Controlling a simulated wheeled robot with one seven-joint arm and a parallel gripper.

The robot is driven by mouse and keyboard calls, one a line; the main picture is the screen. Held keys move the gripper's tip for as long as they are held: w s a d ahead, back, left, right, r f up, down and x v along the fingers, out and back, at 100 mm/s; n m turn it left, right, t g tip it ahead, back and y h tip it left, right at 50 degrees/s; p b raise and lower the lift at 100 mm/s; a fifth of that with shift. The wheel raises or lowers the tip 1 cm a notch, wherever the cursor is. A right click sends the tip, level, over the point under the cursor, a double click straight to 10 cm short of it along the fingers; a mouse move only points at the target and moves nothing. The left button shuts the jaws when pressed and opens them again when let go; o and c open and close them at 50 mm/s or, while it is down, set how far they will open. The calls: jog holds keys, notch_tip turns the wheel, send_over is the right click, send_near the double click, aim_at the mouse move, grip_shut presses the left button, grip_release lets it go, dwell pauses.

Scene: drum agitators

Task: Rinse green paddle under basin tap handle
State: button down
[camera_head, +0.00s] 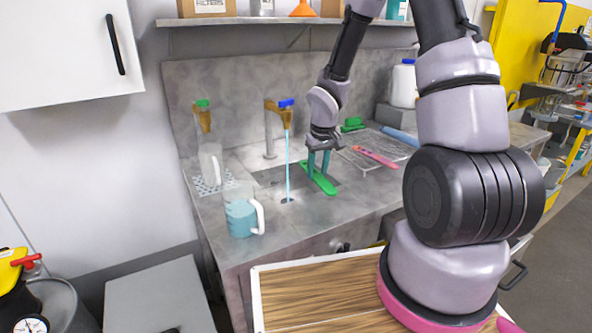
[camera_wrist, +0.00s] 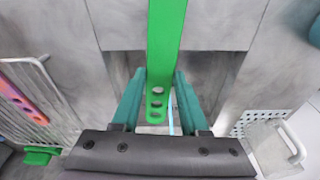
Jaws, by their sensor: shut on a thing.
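My gripper (camera_head: 319,156) is shut on a flat green paddle (camera_head: 322,183) over the basin (camera_head: 268,177) in the worktop. In the wrist view the paddle (camera_wrist: 164,45) runs between my two teal fingers (camera_wrist: 160,75), its end with holes toward my palm. The tap with the blue handle (camera_head: 286,103) stands left of my gripper. A thin blue water stream (camera_head: 288,165) falls from it into the basin. In the head view the stream is to the left of the paddle, with a gap between them. A second tap with a green handle (camera_head: 202,104) stands further left.
A jug of blue liquid (camera_head: 241,217) stands at the worktop's front left. A clear jug (camera_head: 210,163) stands under the left tap on a perforated plate. A wire rack (camera_head: 350,157) to the right holds a pink paddle (camera_head: 375,157). A green object (camera_head: 352,124) lies behind.

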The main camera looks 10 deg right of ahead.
jog(key=shift+s+d+r, duration=0.45)
jog(key=shift+s+r, duration=0.2)
jog(key=shift+s, duration=0.05)
jog(key=shift+s+d+r, duration=0.45)
jog(key=shift+s+r, duration=0.25)
jog(key=shift+s+d+r, duration=0.45)
jog(key=shift+s+r, duration=0.2)
jog(key=shift+s, duration=0.05)
